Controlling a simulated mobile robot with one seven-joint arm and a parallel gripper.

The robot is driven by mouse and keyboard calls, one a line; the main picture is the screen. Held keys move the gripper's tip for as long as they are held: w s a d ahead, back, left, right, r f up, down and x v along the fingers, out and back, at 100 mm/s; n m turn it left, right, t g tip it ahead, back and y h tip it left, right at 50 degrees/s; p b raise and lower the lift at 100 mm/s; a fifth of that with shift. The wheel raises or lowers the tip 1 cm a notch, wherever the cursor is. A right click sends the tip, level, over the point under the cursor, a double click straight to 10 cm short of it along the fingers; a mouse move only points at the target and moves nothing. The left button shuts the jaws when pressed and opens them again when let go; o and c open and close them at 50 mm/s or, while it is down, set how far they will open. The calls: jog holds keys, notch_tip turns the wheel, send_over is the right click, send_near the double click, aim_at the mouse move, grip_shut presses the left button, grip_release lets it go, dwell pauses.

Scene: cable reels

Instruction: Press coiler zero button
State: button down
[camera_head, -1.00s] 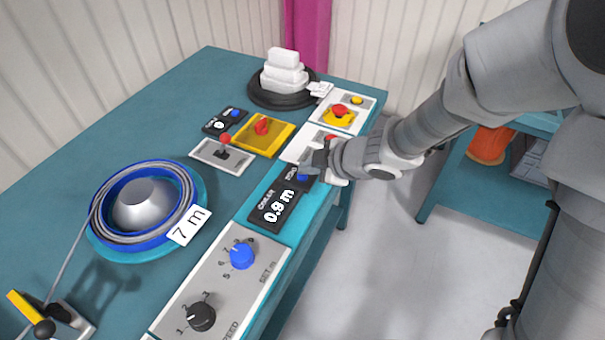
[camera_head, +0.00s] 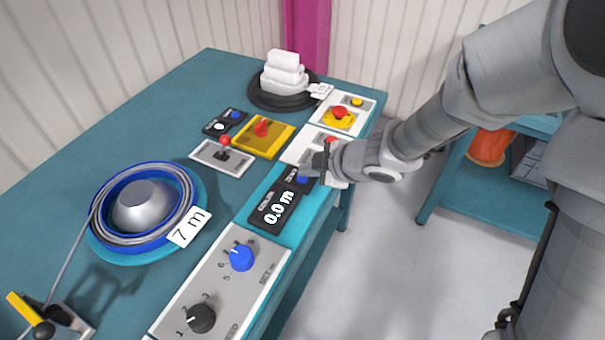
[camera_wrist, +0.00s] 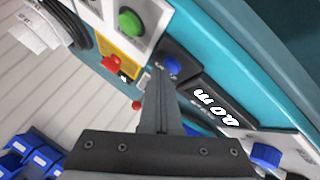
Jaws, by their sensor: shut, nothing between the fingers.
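The coiler display (camera_head: 276,208) is a black box on the bench's right strip and reads 0.0 m. Its blue zero button (camera_head: 303,179) sits at the display's far end, partly hidden by my gripper. The display also shows in the wrist view (camera_wrist: 214,101), with the blue button (camera_wrist: 172,66) just beyond the fingertips. My gripper (camera_head: 308,172) is shut and empty, its fingers (camera_wrist: 160,75) right by the button. I cannot tell whether they touch it.
A blue reel (camera_head: 100,210) with grey cable and a 7 m tag lies left. Blue (camera_head: 242,257) and black (camera_head: 201,318) knobs are nearer. A joystick (camera_head: 224,152), yellow box (camera_head: 263,138) and emergency stop (camera_head: 339,114) stand farther back.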

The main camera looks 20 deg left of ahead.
jog(key=shift+r+p, duration=0.5)
jog(key=shift+r, duration=0.15)
notch_tip(320, 180, up, 5)
jog(key=p, duration=0.5)
dwell(0.6)
